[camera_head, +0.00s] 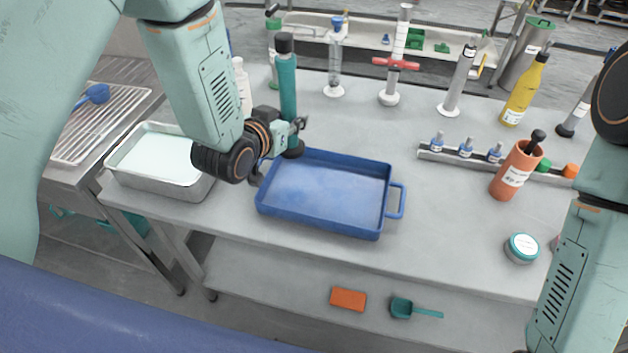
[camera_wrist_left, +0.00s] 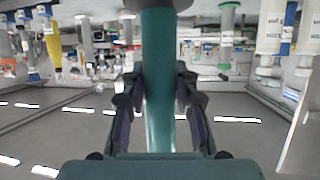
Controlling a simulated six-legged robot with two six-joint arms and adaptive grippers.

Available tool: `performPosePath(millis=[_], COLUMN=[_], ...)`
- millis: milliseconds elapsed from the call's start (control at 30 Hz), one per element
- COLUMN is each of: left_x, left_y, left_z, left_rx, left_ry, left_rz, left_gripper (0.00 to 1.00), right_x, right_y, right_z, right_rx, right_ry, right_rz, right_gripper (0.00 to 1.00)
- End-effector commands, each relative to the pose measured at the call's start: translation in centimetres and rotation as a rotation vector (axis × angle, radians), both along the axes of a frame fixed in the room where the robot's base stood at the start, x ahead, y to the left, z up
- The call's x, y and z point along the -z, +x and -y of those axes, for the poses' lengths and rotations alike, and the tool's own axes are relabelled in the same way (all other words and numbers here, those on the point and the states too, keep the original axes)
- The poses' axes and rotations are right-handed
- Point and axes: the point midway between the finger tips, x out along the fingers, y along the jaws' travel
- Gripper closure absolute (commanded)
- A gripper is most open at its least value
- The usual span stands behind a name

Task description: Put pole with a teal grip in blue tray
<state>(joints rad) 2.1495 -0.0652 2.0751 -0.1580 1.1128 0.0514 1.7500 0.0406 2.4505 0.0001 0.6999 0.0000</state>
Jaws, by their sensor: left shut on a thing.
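The pole with a teal grip (camera_head: 287,85) has a dark top and stands upright in the head view, just behind the blue tray's back left corner. My left gripper (camera_head: 298,131) is shut on it; in the left wrist view the teal grip (camera_wrist_left: 158,85) runs between the two fingers (camera_wrist_left: 158,108). The pole's lower end is partly hidden by the gripper, and I cannot tell whether it touches the table. The blue tray (camera_head: 398,200) lies empty on the table, its handle to the right. My right arm shows at the right edge, but its gripper is out of view.
A metal pan (camera_head: 150,187) sits left of the tray. Cylinders and a yellow bottle (camera_head: 525,92) stand along the back. A vial rack (camera_head: 430,156), an orange container (camera_head: 512,178) and a round tin (camera_head: 522,247) are right. Table is clear between tray and tin.

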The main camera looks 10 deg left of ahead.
Motion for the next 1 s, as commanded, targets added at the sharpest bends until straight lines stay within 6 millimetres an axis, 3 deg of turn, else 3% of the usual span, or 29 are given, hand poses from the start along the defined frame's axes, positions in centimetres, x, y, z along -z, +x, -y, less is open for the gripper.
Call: performPosePath(millis=[200,367,600,1000], left_x=[4.1,5.4,8.8,9.5], left_y=[-0.1,0.0,0.0,0.0], left_z=[0.2,0.2,0.0,-0.2], left_rx=[-0.002,-0.001,-0.002,-0.001], left_ry=[-0.001,0.0,-0.001,0.0], left_rz=[-0.004,-0.002,-0.003,-0.002], left_gripper=[1.0,1.0,1.0,1.0], right_x=[0.3,0.4,0.7,0.8], right_y=[0.0,0.0,0.0,0.0], right_z=[0.0,0.0,0.0,0.0], right_rx=[-0.001,-0.001,-0.001,-0.001], right_ry=[0.0,0.0,0.0,0.0], right_rz=[0.001,0.001,0.0,0.001], right_gripper=[0.6,0.6,0.6,0.6])
